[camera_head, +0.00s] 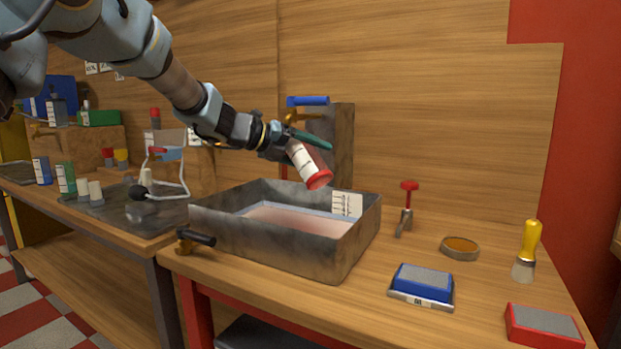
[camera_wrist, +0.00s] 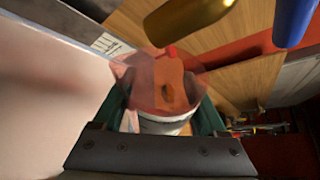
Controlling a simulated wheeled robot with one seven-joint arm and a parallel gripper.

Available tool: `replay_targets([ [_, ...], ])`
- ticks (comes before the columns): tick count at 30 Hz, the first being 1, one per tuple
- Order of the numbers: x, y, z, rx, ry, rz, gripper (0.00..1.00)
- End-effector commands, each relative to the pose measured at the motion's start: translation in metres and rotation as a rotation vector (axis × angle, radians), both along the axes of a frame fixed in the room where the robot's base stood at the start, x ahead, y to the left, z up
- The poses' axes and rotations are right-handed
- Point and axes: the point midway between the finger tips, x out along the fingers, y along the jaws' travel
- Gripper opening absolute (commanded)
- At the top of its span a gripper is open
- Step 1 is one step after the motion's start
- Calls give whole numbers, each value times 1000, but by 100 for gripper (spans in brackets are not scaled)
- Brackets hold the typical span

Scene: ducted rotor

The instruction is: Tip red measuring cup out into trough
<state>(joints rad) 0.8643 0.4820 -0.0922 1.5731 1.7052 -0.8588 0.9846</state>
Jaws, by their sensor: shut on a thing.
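The red measuring cup (camera_head: 306,163) has a red rim and a white label band. My gripper (camera_head: 298,141) with green fingers is shut on it and holds it tilted, red end down and to the right, above the trough's far side. In the wrist view the cup (camera_wrist: 165,122) sits between the fingers, with a see-through red part and something orange-brown showing within or behind it. I cannot tell whether anything is pouring out. The grey metal trough (camera_head: 262,246) stands on the bench with a pale pink layer inside. A white label is on its far right wall.

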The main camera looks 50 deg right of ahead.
Motion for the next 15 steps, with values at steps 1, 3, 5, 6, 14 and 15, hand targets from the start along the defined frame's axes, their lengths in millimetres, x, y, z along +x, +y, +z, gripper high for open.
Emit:
replay_targets([
  [1, -1, 0, 2, -4, -30, -1, 0],
  [3, 0, 0, 4, -6, -50, 1, 0],
  [5, 0, 0, 5, -6, -54, 0, 0],
  [6, 0, 0, 5, -6, -53, 1, 0],
  [14, 0, 0, 1, -16, -116, -1, 0],
  [15, 1, 0, -1, -22, -159, 0, 0],
])
